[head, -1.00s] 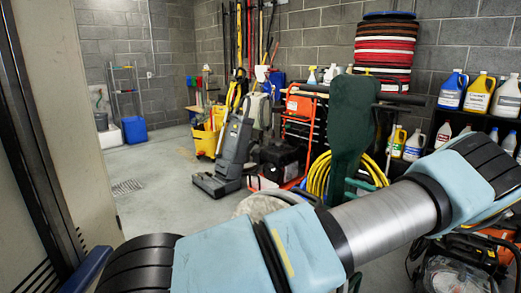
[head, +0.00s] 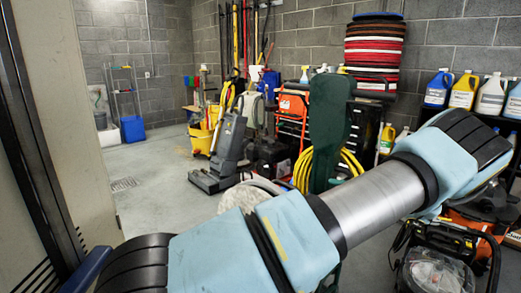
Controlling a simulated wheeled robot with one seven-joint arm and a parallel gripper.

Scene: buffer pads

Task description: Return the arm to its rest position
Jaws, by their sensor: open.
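My arm crosses the lower part of the head view, with a light blue link (head: 285,232), a bare metal tube (head: 372,203) and a second blue joint (head: 450,160) at the right. Black ribbed caps show at the lower left and upper right ends. My gripper is outside the picture, so its jaws cannot be seen.
A stack of red, black and white pads (head: 374,52) stands at the back wall. Jugs (head: 462,90) line a shelf at right. A floor scrubber (head: 222,153), yellow mop bucket (head: 203,135) and yellow hose (head: 303,168) stand beyond my arm. Open floor (head: 155,185) lies left of centre.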

